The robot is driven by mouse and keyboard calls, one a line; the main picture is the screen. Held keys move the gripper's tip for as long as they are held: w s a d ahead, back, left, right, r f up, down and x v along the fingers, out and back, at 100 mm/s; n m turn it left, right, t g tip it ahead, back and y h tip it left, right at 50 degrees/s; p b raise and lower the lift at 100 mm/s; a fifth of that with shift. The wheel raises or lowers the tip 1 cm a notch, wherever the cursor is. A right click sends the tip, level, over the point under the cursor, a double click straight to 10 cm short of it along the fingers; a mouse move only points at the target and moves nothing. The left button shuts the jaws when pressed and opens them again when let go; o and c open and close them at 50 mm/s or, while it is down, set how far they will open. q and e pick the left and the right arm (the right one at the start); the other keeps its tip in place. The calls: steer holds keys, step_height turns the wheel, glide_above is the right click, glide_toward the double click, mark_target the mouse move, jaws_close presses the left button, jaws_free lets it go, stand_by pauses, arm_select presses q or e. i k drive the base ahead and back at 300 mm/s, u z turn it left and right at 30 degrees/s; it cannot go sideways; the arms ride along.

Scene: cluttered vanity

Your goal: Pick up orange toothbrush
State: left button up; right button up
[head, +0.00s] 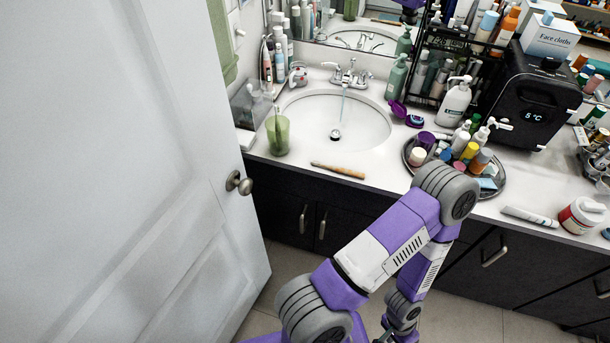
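A slim orange-tan stick with a darker end, which looks like the orange toothbrush (338,170), lies flat on the white counter between the sink and the front edge. Its bristles are too small to make out. One of my purple and grey arms rises from the bottom middle, bends at an elbow to the right of the toothbrush, and drops down in front of the cabinets. It looks like my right arm. Its wrist runs to the bottom edge, and no fingertips show. My other arm is not in view. Nothing touches the toothbrush.
A green cup (278,135) stands left of the sink (335,119), where water runs from the faucet (350,75). A round tray (408,153) of bottles is to the right. A white door (110,180) fills the left side. Counter around the toothbrush is clear.

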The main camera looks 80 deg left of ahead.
mark_target(341, 170)
steer(key=u, duration=1.4)
